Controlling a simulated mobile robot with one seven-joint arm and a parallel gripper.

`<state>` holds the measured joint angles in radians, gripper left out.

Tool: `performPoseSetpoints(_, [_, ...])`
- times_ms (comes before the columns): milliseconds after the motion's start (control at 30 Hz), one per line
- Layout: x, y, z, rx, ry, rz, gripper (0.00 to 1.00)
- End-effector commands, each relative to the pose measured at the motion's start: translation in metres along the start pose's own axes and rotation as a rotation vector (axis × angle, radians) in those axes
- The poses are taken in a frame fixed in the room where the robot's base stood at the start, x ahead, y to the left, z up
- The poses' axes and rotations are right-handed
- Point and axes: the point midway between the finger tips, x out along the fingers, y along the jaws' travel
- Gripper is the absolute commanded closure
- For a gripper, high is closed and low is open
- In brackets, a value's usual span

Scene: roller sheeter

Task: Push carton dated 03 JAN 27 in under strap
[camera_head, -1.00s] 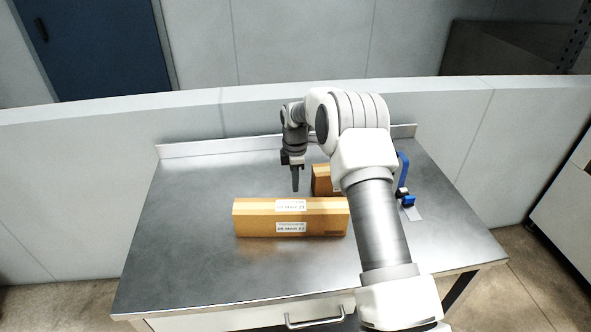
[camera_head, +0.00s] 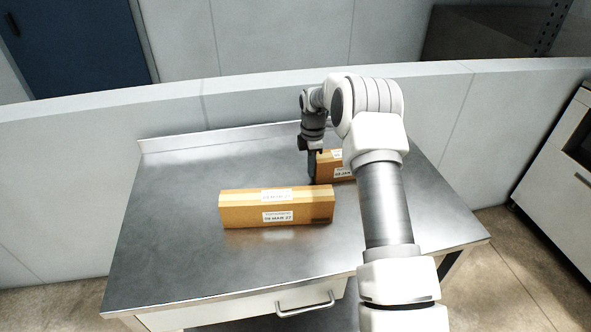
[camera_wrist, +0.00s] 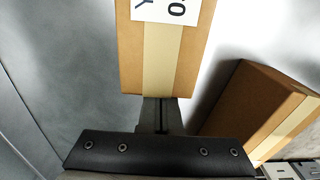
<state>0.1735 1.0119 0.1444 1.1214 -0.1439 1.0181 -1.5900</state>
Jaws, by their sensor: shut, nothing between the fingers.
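The back carton (camera_head: 336,168) is brown with a white label partly reading "03 JA"; my arm hides its right part. My gripper (camera_head: 312,176) is shut and empty, pointing down at this carton's left end. In the wrist view the same carton (camera_wrist: 187,60) lies straight ahead of the closed fingers (camera_wrist: 160,112), its near end at or almost at the fingertips; I cannot tell whether they touch. The strap is not visible now; my arm covers the table's right side.
Another brown carton (camera_head: 276,208), labelled about "09 MAR 27", lies in front on the steel table (camera_head: 170,240). It shows at the right in the wrist view (camera_wrist: 258,108). The table's left side is clear. A low raised edge (camera_head: 215,138) runs along the back.

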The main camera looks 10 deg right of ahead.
Motion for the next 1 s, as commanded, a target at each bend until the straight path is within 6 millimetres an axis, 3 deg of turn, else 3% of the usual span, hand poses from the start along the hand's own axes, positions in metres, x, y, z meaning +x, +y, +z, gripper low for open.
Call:
performPoseSetpoints(33, [0.000,0.000,0.019,0.007,0.000,0.000,1.00])
performPoseSetpoints(200, [0.000,0.000,0.069,0.006,0.000,0.000,1.00])
performPoseSetpoints(400, [0.000,0.000,0.115,0.003,0.000,0.001,1.00])
performPoseSetpoints(600, [0.000,0.000,0.130,-0.001,0.000,0.001,1.00])
performPoseSetpoints(1000, [0.000,0.001,0.125,-0.002,0.000,0.001,1.00])
